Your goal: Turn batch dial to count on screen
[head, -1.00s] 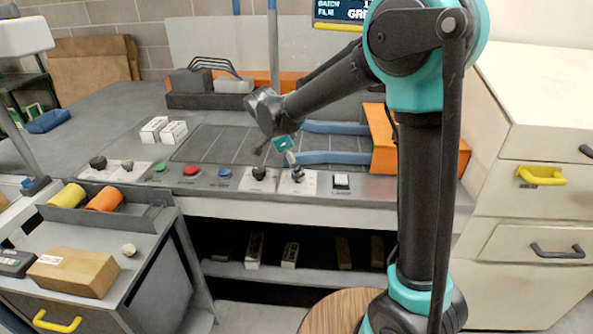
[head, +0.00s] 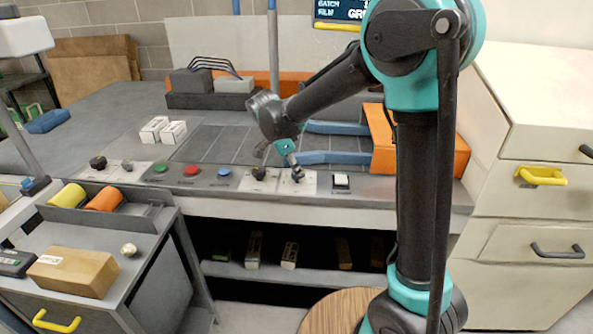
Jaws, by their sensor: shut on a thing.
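My arm hides the rest, so the batch count cannot be read. The console's front panel carries two dark dials on pale plates, a left one (head: 258,174) and a right one (head: 297,177). Their labels are too small to read. My gripper (head: 295,168) reaches down from the upper left and is shut on the right dial. The fingers partly cover that dial, so its pointer setting cannot be told.
Left of the dials are blue (head: 224,172), red (head: 191,170) and green (head: 160,168) buttons and two more knobs. A white switch (head: 341,181) sits to the right. Small white boxes (head: 163,130) stand behind. A cart (head: 140,290) stands front left, drawers (head: 530,215) at right.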

